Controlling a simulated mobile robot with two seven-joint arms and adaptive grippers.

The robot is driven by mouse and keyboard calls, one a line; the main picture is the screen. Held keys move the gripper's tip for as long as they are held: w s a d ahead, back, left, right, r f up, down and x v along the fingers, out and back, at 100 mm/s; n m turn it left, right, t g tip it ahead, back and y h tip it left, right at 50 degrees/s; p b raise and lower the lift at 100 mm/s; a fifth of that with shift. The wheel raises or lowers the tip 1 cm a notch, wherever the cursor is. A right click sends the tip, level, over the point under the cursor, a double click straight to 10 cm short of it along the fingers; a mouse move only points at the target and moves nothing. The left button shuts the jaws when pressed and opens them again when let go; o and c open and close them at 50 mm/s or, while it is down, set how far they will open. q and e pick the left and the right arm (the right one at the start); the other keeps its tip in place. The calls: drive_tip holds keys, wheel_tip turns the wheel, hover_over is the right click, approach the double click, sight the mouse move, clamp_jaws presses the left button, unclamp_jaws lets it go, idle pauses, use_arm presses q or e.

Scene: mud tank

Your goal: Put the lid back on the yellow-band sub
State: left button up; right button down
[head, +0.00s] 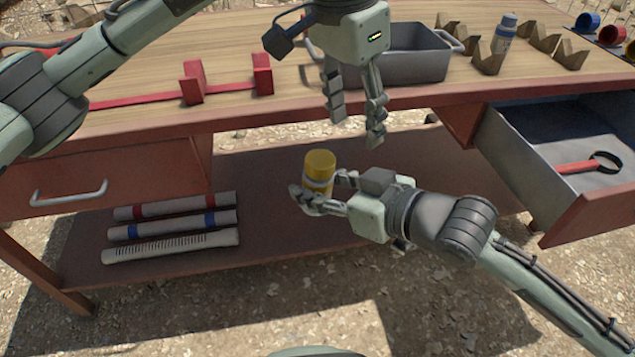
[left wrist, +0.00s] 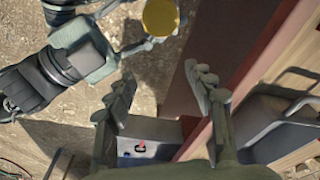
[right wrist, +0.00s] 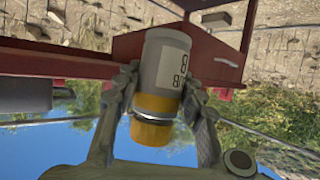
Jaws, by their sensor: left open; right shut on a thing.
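The yellow-band sub (head: 318,188) is a pale cylinder with a printed label and a yellow band, also in the right wrist view (right wrist: 163,65). My right gripper (head: 321,190) is shut around it and holds it upright in front of the bench. A yellow lid (head: 320,160) sits on its top end; it also shows in the left wrist view (left wrist: 160,17). In the right wrist view a silvery strip shows between the lid (right wrist: 152,132) and the yellow band; I cannot tell how tightly the lid sits. My left gripper (head: 356,130) is open and empty, above and right of the lid.
A grey tub (head: 400,68) stands on the bench behind my left gripper. A blue-capped sub (head: 503,42) stands among wooden cradles. An open drawer (head: 550,125) at right holds a red-handled tool (head: 578,167). Several tubes (head: 175,228) lie on the lower shelf.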

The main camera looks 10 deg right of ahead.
sight(321, 159)
use_arm(q)
drive_tip(key=a+r+y, duration=0.1)
drive_tip(key=s+a+r, duration=0.1)
drive_tip(key=a+r+y, duration=0.1)
drive_tip(key=a, duration=0.1)
drive_tip(key=shift+s+y, duration=0.3)
drive_tip(key=shift+s, duration=0.1)
drive_tip(key=f, duration=0.8)
drive_tip(key=shift+w+a, duration=0.15)
drive_tip(key=shift+a, duration=0.15)
drive_tip(key=shift+m, duration=0.3)
drive_tip(key=c, duration=1.2)
drive_tip(key=shift+m, duration=0.8)
drive_tip(key=o, duration=1.4)
